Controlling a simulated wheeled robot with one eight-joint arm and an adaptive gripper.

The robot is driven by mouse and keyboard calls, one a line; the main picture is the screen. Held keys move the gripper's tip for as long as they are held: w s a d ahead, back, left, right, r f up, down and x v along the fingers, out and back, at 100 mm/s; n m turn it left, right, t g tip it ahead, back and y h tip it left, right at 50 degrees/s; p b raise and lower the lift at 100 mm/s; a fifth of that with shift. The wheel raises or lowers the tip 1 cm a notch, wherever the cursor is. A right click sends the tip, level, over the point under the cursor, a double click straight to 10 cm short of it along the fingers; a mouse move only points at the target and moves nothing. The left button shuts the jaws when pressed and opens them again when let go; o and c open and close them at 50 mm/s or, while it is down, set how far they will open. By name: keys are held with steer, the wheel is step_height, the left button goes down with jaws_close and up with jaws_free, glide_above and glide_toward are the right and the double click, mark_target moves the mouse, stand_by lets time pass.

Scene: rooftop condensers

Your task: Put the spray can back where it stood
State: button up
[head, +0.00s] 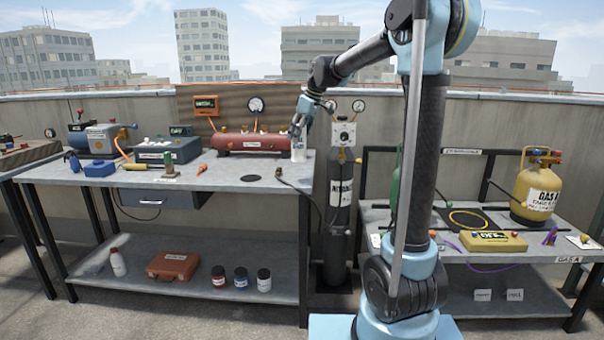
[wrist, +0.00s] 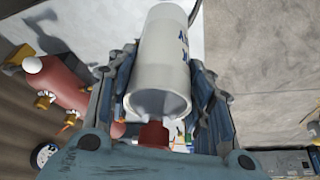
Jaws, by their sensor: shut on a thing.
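The spray can is a white cylinder with blue lettering and a red nozzle end. It fills the middle of the wrist view (wrist: 160,58), between the two fingers of my gripper, which are shut on it. In the head view the can (head: 299,153) is small and pale, below my gripper (head: 299,134), at the back right of the grey workbench (head: 215,190). I cannot tell whether its base touches the bench top. A flat dark round spot (head: 251,178) lies on the bench to the front left of the can.
A red tank (head: 251,143) stands close left of my gripper, with a gauge (head: 256,104) behind. A dark gas cylinder (head: 340,195) stands right of the bench. A small dark fitting with a cable (head: 279,173) lies near the bench's right end. The front middle of the bench is clear.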

mark_target(300, 155)
steer(key=f, duration=0.5)
steer(key=shift+w+d, duration=0.15)
steer(key=shift+d, duration=0.1)
steer(key=shift+f, duration=2)
steer(key=o, duration=1.4)
steer(key=shift+o, duration=0.2)
steer(key=v, duration=1.2)
steer(key=s+d+f+m+h, duration=0.1)
steer(key=s+d+f+m, duration=0.25)
steer(key=s+d, duration=0.45)
steer(key=s+d+f+m+h, duration=0.15)
steer(key=s+d+f, duration=0.3)
steer(key=s, duration=0.75)
steer(key=s+d+f+m, duration=0.3)
steer(key=s+d+f, duration=0.1)
steer(key=s+f, duration=0.5)
steer(key=s+d+f+m+h, duration=0.1)
steer(key=s+d+f+m, duration=0.3)
steer(key=s+f, duration=0.5)
steer(key=shift+s, duration=0.4)
